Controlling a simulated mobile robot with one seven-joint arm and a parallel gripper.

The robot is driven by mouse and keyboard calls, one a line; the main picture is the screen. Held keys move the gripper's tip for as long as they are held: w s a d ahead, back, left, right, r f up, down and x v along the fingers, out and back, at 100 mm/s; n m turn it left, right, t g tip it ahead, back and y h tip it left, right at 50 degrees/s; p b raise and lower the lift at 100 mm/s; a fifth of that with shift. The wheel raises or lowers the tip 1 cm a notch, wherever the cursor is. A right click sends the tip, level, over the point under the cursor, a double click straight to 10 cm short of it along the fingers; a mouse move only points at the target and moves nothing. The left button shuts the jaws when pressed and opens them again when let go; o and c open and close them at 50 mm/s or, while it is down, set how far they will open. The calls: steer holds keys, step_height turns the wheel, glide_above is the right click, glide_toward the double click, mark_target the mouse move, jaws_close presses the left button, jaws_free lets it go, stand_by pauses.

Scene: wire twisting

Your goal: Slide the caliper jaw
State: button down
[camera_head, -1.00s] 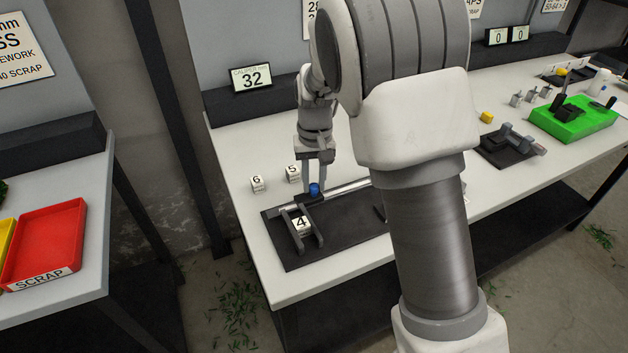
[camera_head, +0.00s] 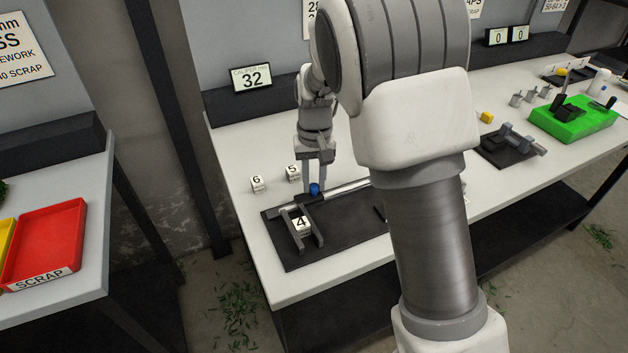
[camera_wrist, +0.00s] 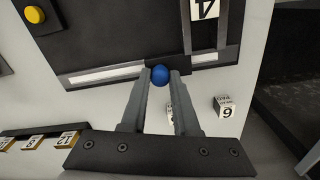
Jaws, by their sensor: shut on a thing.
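The caliper lies on a black mat (camera_head: 345,240) with a silver beam (camera_head: 345,188) and two dark jaws. The sliding jaw (camera_head: 317,226) carries a blue knob (camera_head: 314,189). A white block marked 4 (camera_head: 301,223) sits between the jaws. My gripper (camera_head: 315,181) reaches down to the knob. In the wrist view my gripper (camera_wrist: 160,78) has its two fingers close on either side of the blue knob (camera_wrist: 160,75), shut on it. My arm hides the right part of the mat in the head view.
Blocks marked 6 (camera_head: 257,183) and 5 (camera_head: 293,173) stand behind the mat. A display (camera_head: 251,78) reads 32. A yellow button (camera_wrist: 35,14) shows in the wrist view. A green fixture (camera_head: 573,119) stands far right. A red tray (camera_head: 45,243) is on the left bench.

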steer(key=shift+d, duration=0.1)
stand_by(0.3)
steer(key=shift+w+d, duration=0.25)
steer(key=shift+d, duration=0.25)
steer(key=shift+w+d, duration=0.25)
steer(key=shift+d, duration=0.25)
steer(key=c, duration=0.7)
jaws_free()
steer(key=shift+o, duration=0.2)
steer(key=shift+r, duration=0.1)
